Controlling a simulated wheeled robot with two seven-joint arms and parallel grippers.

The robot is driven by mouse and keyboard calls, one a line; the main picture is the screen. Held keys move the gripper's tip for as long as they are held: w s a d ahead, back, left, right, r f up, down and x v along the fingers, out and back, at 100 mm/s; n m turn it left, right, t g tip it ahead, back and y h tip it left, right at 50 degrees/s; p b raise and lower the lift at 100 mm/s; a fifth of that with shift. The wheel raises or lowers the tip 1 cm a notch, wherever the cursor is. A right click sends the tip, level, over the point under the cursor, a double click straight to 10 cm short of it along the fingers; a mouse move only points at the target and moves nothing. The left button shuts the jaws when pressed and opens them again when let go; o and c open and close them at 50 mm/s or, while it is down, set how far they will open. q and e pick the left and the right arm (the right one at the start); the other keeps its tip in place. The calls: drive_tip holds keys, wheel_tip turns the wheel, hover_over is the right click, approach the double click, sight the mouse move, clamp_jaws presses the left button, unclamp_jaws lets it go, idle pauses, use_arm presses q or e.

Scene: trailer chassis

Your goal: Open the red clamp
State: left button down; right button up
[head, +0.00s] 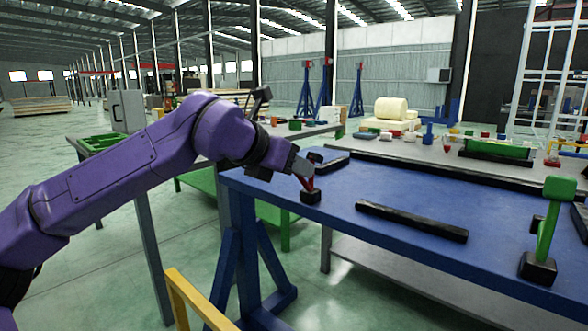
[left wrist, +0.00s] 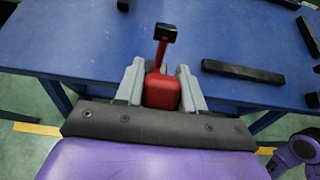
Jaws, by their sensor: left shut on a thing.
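The red clamp (head: 307,182) stands at the left end of the blue table (head: 400,190), on a small black base (head: 311,196). In the left wrist view its red handle end (left wrist: 161,90) sits between my two grey fingers, and a thin red bar runs away from it to a black block (left wrist: 165,32). My left gripper (head: 299,168) reaches in from the left and is shut on the red handle. The fingers hide part of the handle.
A green clamp (head: 546,230) stands upright on a black base at the table's right. Black bars (head: 411,220) lie on the blue top, one just right of the red clamp. A grey bench with a green fixture (head: 497,148) and small parts stands behind.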

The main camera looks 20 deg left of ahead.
use_arm(q)
drive_tip(key=c, duration=0.8)
unclamp_jaws()
drive_tip(key=shift+o, duration=0.2)
drive_tip(key=v, duration=1)
drive_tip(key=shift+s, duration=0.2)
drive_tip(key=shift+a, duration=0.15)
